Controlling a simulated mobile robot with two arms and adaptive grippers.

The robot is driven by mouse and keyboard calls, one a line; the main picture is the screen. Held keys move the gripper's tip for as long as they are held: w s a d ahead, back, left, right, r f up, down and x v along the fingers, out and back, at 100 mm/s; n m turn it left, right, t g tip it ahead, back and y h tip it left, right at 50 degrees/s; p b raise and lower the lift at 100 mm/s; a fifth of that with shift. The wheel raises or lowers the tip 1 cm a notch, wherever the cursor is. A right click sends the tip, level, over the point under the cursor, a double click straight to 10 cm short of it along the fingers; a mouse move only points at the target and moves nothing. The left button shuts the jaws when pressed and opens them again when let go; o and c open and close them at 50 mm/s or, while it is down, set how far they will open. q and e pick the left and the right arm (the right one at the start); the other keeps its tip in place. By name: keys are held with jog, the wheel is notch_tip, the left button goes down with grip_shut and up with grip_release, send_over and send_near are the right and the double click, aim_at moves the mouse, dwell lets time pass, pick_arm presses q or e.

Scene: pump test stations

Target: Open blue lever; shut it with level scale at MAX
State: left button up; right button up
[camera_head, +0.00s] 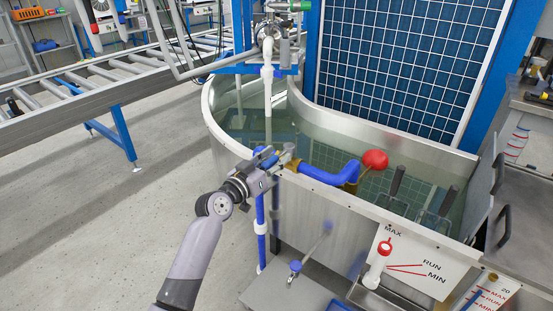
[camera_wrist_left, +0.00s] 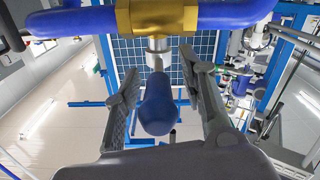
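The blue lever (camera_wrist_left: 158,105) hangs from a brass valve body (camera_wrist_left: 157,18) on a blue pipe in the left wrist view. My left gripper (camera_wrist_left: 150,72) is open, with a finger on each side of the lever and visible gaps between. In the head view my left gripper (camera_head: 280,158) is at the tank's front rim, beside the blue pipe (camera_head: 335,172), and largely hides the lever. The level scale (camera_head: 412,265) is a white plate marked MAX, RUN and MIN. A red-topped white tube (camera_head: 379,262) stands at its left, the red top just below MAX. My right gripper is not in view.
The metal tank (camera_head: 320,212) holds water and a red float ball (camera_head: 375,160). A second scale plate (camera_head: 487,294) is at lower right. A smaller blue-handled tap (camera_head: 295,267) is below the tank front. A roller conveyor (camera_head: 95,80) runs behind left; the left floor is clear.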

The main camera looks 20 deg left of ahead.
pick_arm(q)
jog(key=shift+w+d, duration=0.2)
jog(key=shift+w, duration=0.3)
grip_shut()
dwell(0.6)
